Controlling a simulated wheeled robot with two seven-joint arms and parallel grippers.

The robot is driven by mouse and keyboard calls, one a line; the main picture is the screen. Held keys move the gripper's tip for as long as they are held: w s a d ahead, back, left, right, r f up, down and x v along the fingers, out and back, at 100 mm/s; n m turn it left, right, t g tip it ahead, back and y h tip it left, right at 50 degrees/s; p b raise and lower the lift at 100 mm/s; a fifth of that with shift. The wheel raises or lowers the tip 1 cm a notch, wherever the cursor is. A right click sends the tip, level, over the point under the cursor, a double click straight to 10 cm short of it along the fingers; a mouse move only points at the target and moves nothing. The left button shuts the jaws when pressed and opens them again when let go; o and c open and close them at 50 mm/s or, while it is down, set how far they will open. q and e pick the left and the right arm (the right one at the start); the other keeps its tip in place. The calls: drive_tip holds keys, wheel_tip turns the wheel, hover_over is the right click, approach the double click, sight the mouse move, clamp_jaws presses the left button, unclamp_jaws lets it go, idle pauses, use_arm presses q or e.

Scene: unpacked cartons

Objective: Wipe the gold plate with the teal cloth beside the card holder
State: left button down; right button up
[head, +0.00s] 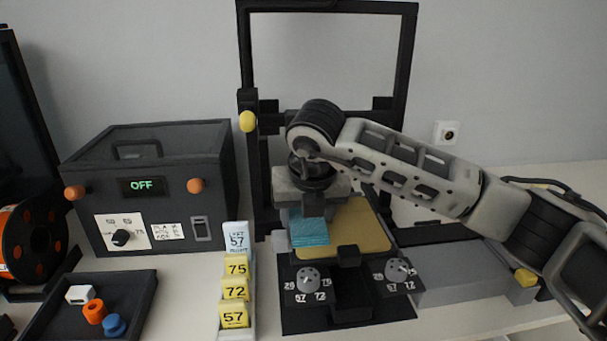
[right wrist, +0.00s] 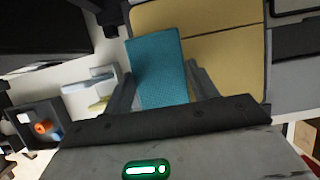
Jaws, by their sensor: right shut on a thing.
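The gold plate (head: 357,232) lies flat on the bed of the black-framed machine, and it fills the upper part of the right wrist view (right wrist: 222,62). The teal cloth (head: 309,231) is at the plate's left side, and it shows between my fingers in the right wrist view (right wrist: 157,72). My right gripper (head: 312,207) points down and is shut on the cloth. I cannot tell whether the cloth presses on the plate. The card holder (head: 238,287) stands left of the machine with several number cards, the yellow ones reading 75, 72 and 57. My left gripper is not in view.
Two dials (head: 308,279) sit at the machine's front. A black box (head: 148,185) with an OFF display stands at the left. A dark tray (head: 92,312) holds small white, orange and blue parts. The machine's tall frame (head: 247,60) rises around my right arm.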

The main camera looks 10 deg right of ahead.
wheel_tip(320, 180, up, 3)
drive_tip(key=shift+r+p, duration=0.2)
drive_tip(key=shift+p, duration=0.4)
drive_tip(key=shift+r+p, duration=0.65)
drive_tip(key=shift+r, duration=1.5)
drive_tip(key=shift+r+p, duration=0.15)
drive_tip(key=shift+p, duration=0.15)
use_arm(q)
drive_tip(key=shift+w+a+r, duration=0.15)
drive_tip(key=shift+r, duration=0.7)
use_arm(e)
drive_tip(key=shift+d, duration=0.1)
